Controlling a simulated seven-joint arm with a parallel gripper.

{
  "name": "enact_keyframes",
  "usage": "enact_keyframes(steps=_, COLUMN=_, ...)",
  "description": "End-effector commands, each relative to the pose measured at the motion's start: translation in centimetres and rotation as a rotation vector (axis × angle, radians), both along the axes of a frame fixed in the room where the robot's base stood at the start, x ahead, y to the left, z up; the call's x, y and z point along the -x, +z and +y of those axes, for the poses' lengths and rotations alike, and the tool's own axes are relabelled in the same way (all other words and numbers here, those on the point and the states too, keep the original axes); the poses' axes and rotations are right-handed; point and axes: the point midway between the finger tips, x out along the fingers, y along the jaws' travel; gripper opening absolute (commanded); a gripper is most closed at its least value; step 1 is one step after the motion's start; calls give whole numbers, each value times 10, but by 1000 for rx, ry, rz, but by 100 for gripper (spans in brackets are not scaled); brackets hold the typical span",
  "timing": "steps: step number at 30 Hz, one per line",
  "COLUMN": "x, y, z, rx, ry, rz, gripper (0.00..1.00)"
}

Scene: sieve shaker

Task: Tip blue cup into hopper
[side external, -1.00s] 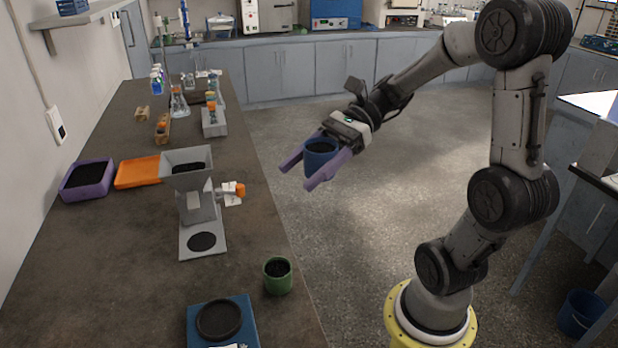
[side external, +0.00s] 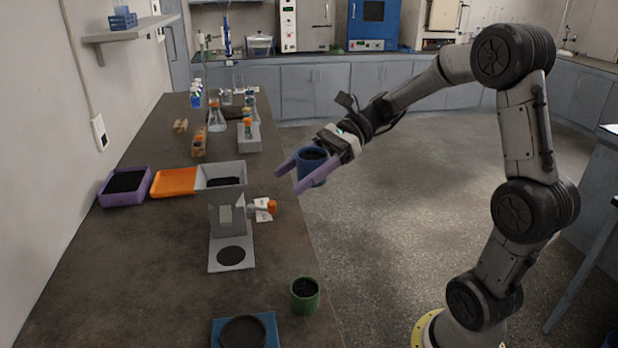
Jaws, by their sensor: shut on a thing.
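The blue cup (side external: 312,168) is held between the purple fingers of my gripper (side external: 291,176), upright or nearly so, with dark granules inside. My gripper is shut on it, in the air to the right of the bench edge. The grey hopper (side external: 221,178) stands on the bench to the left of the cup, with dark material inside its funnel. The cup is apart from the hopper, about level with the funnel in the picture. An orange knob (side external: 271,206) sticks out from the hopper's right side.
A green cup (side external: 305,294) with dark contents stands near the bench's right edge. A blue sieve base (side external: 271,322) is at the front. A purple tray (side external: 125,187) and an orange tray (side external: 174,182) lie left of the hopper. Flasks (side external: 217,118) stand farther back.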

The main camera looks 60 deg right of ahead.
Motion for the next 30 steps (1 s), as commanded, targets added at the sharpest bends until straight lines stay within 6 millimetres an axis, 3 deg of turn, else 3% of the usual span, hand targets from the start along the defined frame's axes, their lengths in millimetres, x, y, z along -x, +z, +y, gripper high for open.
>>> enact_keyframes(steps=30, x=-92, y=0, z=-5, rx=-1, ry=1, rz=-1, gripper=7)
